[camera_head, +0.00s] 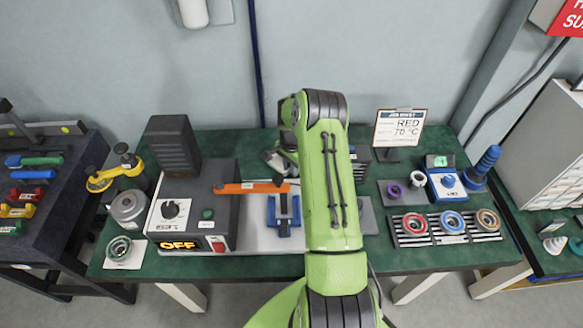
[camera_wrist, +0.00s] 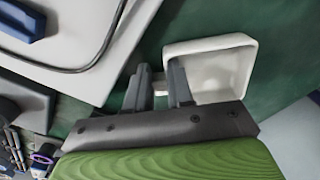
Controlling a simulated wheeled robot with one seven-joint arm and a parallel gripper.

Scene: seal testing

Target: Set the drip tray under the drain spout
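A white square drip tray (camera_wrist: 250,72) with raised walls is at the upper right of the wrist view, against the green tabletop. My gripper (camera_wrist: 160,75) is at its left side. One dark finger is outside the near left wall and the other overlaps the tray's inside. A gap with some white in it shows between the fingers; firm contact with the wall cannot be made out. In the head view my green arm hides the tray and most of the gripper. I cannot clearly make out a drain spout in either view.
On the green table (camera_head: 379,262), a grey control box (camera_head: 215,190) reads OFF, with an orange bar (camera_head: 250,187) and a blue fixture (camera_head: 283,212) beside it. A rack of ring seals (camera_head: 447,238) and a sign (camera_head: 398,128) stand right of my arm.

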